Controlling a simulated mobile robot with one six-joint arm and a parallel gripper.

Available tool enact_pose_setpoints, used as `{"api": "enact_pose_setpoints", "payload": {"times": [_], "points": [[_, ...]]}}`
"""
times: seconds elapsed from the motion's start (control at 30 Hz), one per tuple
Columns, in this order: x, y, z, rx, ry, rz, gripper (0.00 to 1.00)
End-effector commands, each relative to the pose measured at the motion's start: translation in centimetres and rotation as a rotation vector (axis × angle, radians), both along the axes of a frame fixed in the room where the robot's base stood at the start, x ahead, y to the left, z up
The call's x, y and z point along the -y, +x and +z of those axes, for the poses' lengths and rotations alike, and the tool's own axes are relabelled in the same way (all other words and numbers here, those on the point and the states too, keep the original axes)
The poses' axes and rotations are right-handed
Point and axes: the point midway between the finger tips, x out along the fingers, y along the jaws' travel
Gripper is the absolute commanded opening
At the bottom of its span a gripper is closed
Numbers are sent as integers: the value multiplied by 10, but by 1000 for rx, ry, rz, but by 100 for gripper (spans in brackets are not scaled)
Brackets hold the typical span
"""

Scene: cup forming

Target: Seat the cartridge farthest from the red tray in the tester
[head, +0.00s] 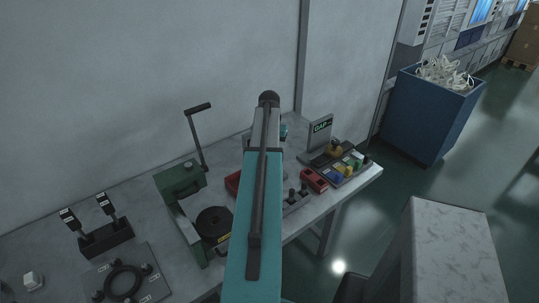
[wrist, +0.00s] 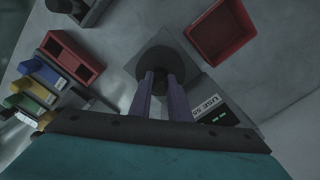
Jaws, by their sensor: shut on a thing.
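In the wrist view my gripper (wrist: 162,78) has its two purple fingers closed around a dark round piece (wrist: 158,66), possibly the cartridge. It is over a dark square plate (wrist: 148,50); whether it touches the plate I cannot tell. Beside the plate is a unit with a white label and green display (wrist: 220,116), which looks like the tester. The red tray (wrist: 216,30) is empty, at the upper right; in the head view a bit of it shows left of my arm (head: 232,183). In the head view my arm hides the gripper and held piece.
A red block with dark openings (wrist: 70,58) stands left of the plate, near a rack of coloured pieces (head: 345,166). A grey stand with dark knobs (head: 296,200) is closer. A gauge with a sign (head: 320,129) stands behind. A green lever press (head: 180,180) is on the left.

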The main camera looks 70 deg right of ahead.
Motion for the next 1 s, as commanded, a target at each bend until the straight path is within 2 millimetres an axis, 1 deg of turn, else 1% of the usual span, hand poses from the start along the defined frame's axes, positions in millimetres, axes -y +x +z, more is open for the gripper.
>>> {"api": "enact_pose_setpoints", "payload": {"times": [0.4,0.43,0.53,0.83,1.0], "points": [[0,0,-3,0,0,-1,0],[0,0,-4,0,0,-1,18],[0,-1,-3,0,0,-1,35],[0,-1,-3,0,0,-1,35],[1,-1,1,0,-1,-1,35]]}}
